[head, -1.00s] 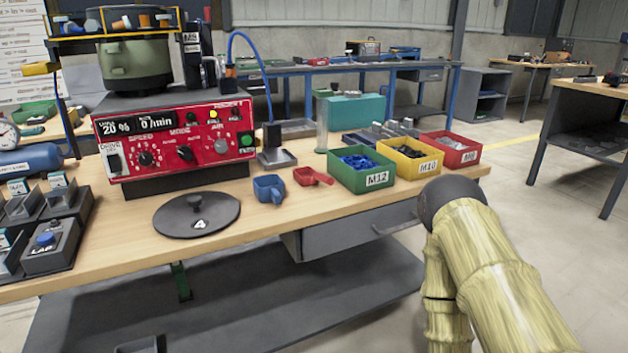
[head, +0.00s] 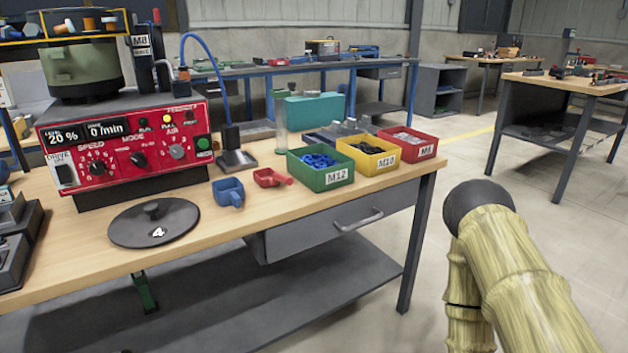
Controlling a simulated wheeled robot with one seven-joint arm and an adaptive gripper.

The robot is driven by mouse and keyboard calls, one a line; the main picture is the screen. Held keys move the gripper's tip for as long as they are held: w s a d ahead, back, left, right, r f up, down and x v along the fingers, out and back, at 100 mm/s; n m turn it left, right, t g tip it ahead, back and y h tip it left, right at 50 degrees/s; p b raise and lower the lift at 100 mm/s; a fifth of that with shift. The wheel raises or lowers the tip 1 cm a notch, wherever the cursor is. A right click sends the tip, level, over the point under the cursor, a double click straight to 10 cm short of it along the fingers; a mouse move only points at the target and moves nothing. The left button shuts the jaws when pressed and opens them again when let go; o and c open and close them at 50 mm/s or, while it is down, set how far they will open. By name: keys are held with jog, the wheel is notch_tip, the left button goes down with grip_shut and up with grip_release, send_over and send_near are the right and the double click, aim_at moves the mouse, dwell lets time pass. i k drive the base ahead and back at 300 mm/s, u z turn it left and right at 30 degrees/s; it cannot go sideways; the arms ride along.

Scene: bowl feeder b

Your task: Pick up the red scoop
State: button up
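The red scoop (head: 271,178) lies on the wooden workbench (head: 240,219), its handle pointing right. It sits between a blue scoop (head: 229,191) on its left and the green M12 bin (head: 321,174) on its right. Nothing covers the red scoop. My arm shows at the lower right, in front of and to the right of the bench, well apart from the scoop. No gripper fingers can be seen in the head view.
Yellow M10 (head: 366,157) and red M8 (head: 408,146) bins stand right of the green bin. Open floor lies right of the bench.

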aim_at(275, 179)
jog(key=z, duration=0.4)
jog(key=k, duration=0.95)
jog(key=u, duration=1.4)
jog(key=i, duration=0.5)
jog(key=u, duration=0.05)
